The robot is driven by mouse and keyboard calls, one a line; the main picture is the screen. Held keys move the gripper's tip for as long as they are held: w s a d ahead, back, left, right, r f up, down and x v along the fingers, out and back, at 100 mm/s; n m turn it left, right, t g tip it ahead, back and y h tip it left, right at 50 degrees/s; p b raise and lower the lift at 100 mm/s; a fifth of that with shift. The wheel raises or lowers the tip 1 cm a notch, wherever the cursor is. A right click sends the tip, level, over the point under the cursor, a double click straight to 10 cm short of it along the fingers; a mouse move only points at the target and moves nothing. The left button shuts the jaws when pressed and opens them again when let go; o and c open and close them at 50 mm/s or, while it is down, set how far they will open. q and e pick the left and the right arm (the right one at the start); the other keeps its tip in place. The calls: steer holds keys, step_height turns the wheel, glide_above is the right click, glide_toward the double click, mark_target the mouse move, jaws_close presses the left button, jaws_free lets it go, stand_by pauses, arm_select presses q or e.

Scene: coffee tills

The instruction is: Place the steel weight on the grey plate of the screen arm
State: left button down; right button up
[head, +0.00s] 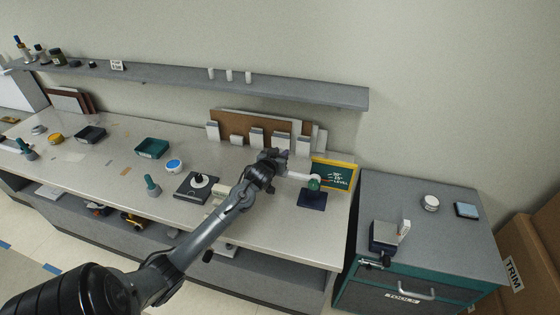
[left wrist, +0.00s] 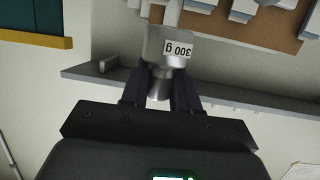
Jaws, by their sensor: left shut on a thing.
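My left gripper (left wrist: 158,92) is shut on a steel weight (left wrist: 168,48) with a white "300 g" label, which appears upside down in the left wrist view. In the head view my left gripper (head: 272,156) is above the bench, just left of the screen arm, and largely hides the weight. The screen arm has a dark base (head: 312,201), a green joint (head: 314,184) and a pale bar (head: 298,176) reaching left toward the gripper. I cannot clearly make out the grey plate or whether the weight touches it. My right gripper is not in view.
A yellow-framed level screen (head: 336,175) stands right of the joint. Panels and grey blocks (head: 256,135) stand behind the gripper. A dark square stand (head: 196,188) lies to the left on the bench. The shelf (head: 300,92) runs along the wall above.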

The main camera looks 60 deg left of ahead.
arm_select(q)
step_height(320, 180, down, 3)
steer(key=shift+f+p, duration=0.1)
steer(key=shift+p, duration=0.2)
steer(key=shift+f, duration=0.15)
steer(key=c, duration=0.8)
jaws_free()
steer(key=shift+f, duration=0.15)
steer(key=shift+c, duration=0.2)
